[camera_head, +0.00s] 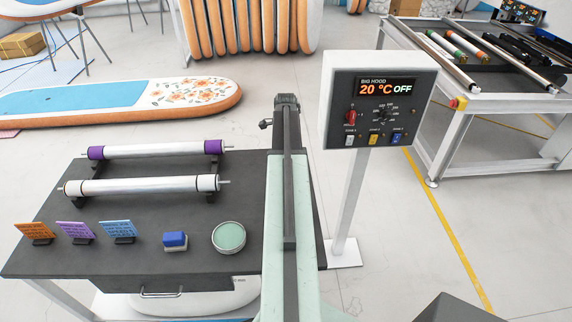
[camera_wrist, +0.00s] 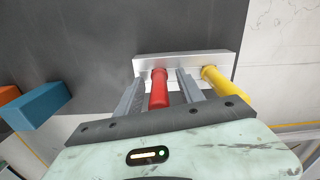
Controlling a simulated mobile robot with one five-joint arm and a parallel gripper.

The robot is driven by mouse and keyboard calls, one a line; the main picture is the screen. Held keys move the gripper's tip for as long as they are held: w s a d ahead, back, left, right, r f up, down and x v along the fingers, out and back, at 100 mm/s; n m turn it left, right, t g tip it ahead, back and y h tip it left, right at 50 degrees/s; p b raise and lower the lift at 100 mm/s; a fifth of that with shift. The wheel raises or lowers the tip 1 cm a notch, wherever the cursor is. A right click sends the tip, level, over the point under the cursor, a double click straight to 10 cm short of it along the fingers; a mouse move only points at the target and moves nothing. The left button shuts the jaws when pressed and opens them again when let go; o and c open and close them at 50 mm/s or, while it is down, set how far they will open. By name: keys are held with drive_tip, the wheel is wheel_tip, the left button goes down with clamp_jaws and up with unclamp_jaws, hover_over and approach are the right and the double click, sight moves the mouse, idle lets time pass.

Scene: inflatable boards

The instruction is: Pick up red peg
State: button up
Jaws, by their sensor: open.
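The red peg (camera_wrist: 159,90) shows in the wrist view, with its end at a pale metal holder (camera_wrist: 205,61). My gripper (camera_wrist: 160,78) is open, with one grey finger on each side of the red peg. The peg lies between the fingers, and I cannot tell whether either finger touches it. A yellow peg (camera_wrist: 222,83) is at the same holder, just right of the right finger. In the head view, neither peg nor the holder shows; my arm covers part of the table's right side.
The dark table (camera_head: 120,260) carries two rollers (camera_head: 150,150), small signs (camera_head: 118,229), a blue stamp-like block (camera_head: 175,240) and a round green dish (camera_head: 229,237). A control box (camera_head: 378,105) stands on a post to the right. Blue (camera_wrist: 38,104) and orange blocks lie left in the wrist view.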

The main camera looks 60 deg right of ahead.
drive_tip(key=shift+r, duration=0.15)
clamp_jaws()
